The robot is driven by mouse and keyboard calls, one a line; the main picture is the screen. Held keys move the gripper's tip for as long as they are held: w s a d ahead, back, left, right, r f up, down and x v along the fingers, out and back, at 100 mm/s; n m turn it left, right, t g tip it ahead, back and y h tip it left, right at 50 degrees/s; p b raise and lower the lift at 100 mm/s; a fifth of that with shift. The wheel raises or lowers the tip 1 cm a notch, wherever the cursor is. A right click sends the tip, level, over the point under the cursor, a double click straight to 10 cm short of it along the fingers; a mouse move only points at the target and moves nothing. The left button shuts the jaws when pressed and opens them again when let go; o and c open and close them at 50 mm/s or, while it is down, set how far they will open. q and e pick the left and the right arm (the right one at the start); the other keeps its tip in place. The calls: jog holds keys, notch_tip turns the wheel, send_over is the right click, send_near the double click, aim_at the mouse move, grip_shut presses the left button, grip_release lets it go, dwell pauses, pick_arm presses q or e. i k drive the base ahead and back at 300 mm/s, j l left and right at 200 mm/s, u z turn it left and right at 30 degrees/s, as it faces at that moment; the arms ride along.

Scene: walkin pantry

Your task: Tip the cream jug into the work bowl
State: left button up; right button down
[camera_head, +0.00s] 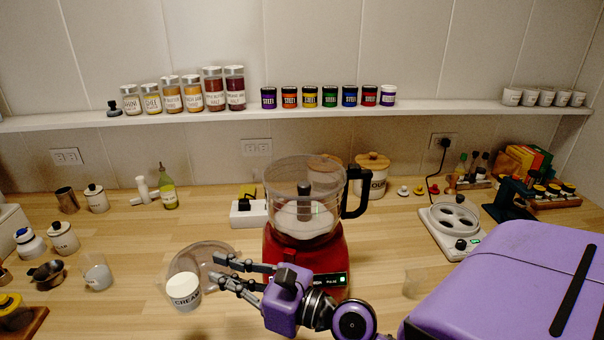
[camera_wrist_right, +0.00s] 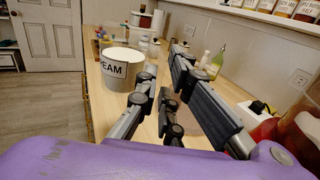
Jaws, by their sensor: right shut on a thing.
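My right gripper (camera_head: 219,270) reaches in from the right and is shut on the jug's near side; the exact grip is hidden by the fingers. The clear work bowl (camera_head: 327,216) sits on a red food processor (camera_head: 290,262), behind and right of the jug, open on top. My left gripper is not in view.
A clear round lid-like piece (camera_head: 190,256) lies on the counter behind the jug. A glass (camera_head: 97,272), pots and a green bottle (camera_head: 168,190) stand at left. A shelf of jars runs along the wall.

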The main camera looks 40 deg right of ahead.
aim_at(301, 224)
jog(key=k+l, duration=0.2)
jog(key=l, duration=0.2)
jog(key=k+l, duration=0.2)
jog(key=l, duration=0.2)
jog(key=k+l, duration=0.2)
jog(key=l, duration=0.15)
